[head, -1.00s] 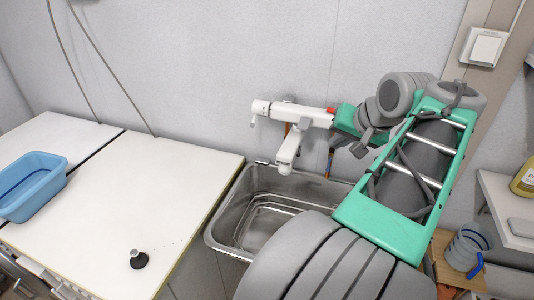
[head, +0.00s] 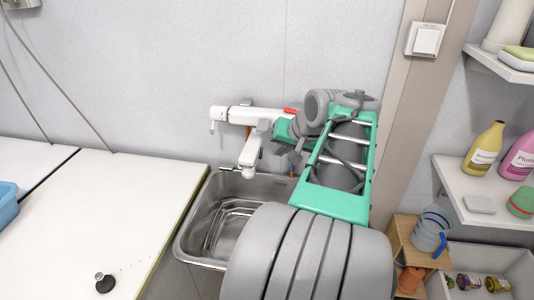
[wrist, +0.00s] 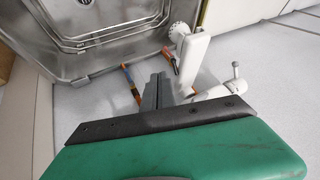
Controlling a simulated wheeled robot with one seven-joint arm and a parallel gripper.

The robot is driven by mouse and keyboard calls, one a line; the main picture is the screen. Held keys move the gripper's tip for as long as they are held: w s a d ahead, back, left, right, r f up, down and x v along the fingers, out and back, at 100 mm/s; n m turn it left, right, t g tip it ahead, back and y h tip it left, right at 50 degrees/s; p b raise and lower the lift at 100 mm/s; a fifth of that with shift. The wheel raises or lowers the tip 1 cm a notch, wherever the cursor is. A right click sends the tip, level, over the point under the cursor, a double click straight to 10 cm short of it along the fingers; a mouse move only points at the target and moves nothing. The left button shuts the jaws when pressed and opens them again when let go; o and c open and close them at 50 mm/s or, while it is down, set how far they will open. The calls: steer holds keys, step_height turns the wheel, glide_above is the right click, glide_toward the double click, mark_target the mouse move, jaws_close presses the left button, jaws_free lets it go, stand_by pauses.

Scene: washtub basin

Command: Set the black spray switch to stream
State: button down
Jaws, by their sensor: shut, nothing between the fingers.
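A white wall faucet (head: 250,114) is mounted above the sink, with a red mark at its right end. Its white spout hangs down to a round spray head (head: 248,172), which also shows in the wrist view (wrist: 180,32). I cannot make out the black spray switch in either view. In the head view my arm largely hides the gripper.
A steel sink (head: 187,235) lies below the faucet. A white counter (head: 120,215) is at left, with a black plug (head: 105,283) on it and a blue tub (head: 7,205) at the edge.

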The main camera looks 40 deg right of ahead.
mark_target(261, 153)
steer(key=w+f, duration=0.3)
steer(key=w, duration=0.2)
steer(key=shift+a+f+p, duration=0.2)
steer(key=shift+f+p, duration=0.2)
steer(key=shift+f+b, duration=0.15)
steer(key=shift+b, duration=0.25)
